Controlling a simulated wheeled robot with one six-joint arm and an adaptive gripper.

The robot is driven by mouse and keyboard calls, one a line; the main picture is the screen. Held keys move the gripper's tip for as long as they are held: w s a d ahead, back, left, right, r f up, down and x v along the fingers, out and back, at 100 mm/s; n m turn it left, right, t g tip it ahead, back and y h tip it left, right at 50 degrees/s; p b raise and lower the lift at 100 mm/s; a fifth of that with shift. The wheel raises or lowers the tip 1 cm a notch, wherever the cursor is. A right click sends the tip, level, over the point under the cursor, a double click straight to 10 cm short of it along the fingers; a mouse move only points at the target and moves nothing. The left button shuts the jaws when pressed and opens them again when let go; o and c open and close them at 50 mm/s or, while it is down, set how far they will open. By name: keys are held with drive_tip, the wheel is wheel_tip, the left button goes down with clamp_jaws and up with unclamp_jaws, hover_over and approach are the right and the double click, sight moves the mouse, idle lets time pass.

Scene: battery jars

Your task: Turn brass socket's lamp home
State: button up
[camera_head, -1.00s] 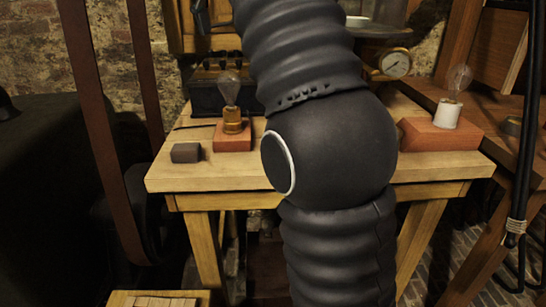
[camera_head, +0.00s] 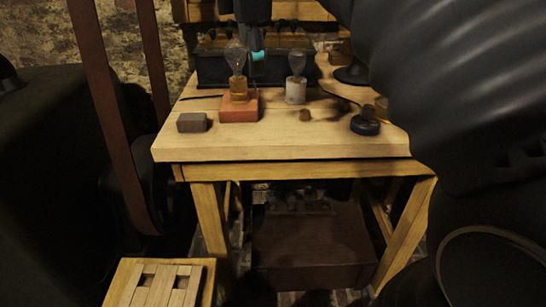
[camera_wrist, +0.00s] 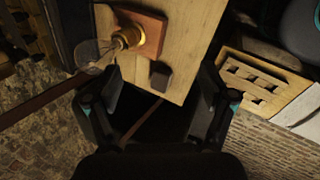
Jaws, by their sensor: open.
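The brass socket (camera_head: 239,88) stands upright on a red block (camera_head: 240,110) at the left of the wooden table, with a clear glass lamp (camera_head: 236,58) in its top. In the wrist view the brass socket (camera_wrist: 128,37) is at the upper left, its glass lamp (camera_wrist: 92,56) pointing left. My gripper (camera_wrist: 160,88) is open and empty, its two fingers wide apart, with the lamp lying outside the gap, beyond the left finger. In the head view part of my gripper (camera_head: 257,45), with a teal patch, shows close right of the lamp; its fingertips are unclear.
A white socket with a lamp (camera_head: 296,82) stands to the right of the brass one. A grey block (camera_head: 192,122) lies left of the red block. A dark box with several knobs (camera_head: 255,68) is behind. A slotted wooden box (camera_head: 160,285) stands low at front left.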

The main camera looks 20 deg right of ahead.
drive_tip(key=s+f+m, duration=0.8)
drive_tip(key=s+f, duration=0.1)
drive_tip(key=f, duration=0.4)
drive_tip(key=s+f+m+t+y, duration=0.1)
drive_tip(key=s+f+m, duration=0.7)
drive_tip(key=f, duration=0.6)
drive_tip(key=shift+s+m, duration=0.35)
drive_tip(key=shift+m, duration=0.15)
